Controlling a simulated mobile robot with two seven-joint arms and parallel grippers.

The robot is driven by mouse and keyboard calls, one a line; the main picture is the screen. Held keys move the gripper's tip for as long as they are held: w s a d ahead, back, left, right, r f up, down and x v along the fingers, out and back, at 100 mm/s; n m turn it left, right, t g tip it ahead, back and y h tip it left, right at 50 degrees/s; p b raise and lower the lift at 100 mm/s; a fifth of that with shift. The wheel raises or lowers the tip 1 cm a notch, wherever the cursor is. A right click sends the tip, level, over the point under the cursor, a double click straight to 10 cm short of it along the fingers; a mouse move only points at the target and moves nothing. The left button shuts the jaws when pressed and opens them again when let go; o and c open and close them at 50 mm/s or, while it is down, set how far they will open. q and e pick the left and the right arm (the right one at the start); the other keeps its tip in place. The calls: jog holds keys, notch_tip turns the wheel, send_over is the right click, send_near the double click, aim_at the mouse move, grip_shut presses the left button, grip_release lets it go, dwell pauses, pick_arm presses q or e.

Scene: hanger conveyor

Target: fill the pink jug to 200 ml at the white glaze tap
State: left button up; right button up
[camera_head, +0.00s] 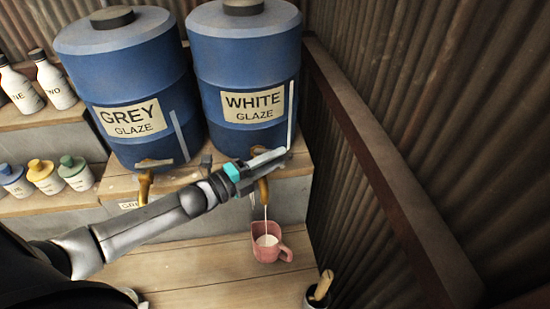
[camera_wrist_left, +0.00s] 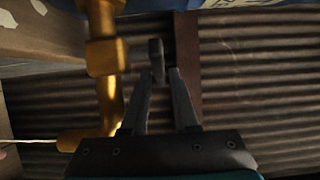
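The pink jug (camera_head: 257,248) stands upright on the wooden boards below the white glaze tap (camera_head: 264,191). A thin white stream runs from the tap into the jug, and white liquid shows inside. The level against any mark is too small to read. My left gripper (camera_head: 270,156) is at the top of the tap, in front of the blue WHITE GLAZE barrel (camera_head: 246,62). In the left wrist view its fingers (camera_wrist_left: 166,72) are apart, with a dark lever-like piece (camera_wrist_left: 156,50) at the tips. The brass tap (camera_wrist_left: 105,58) is beside them. My right gripper is not in view.
The blue GREY GLAZE barrel (camera_head: 128,75) and its brass tap (camera_head: 146,187) stand to the left. Bottles (camera_head: 54,84) and small jars (camera_head: 44,176) sit on steps further left. A corrugated wall (camera_head: 400,110) bounds the right. A dark pot (camera_head: 314,298) with a wooden handle stands lower right.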

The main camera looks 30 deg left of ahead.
pick_arm(q)
jog(key=shift+s, duration=0.1)
jog(key=v, duration=1.5)
jog(key=shift+r, duration=0.1)
dwell(2.7)
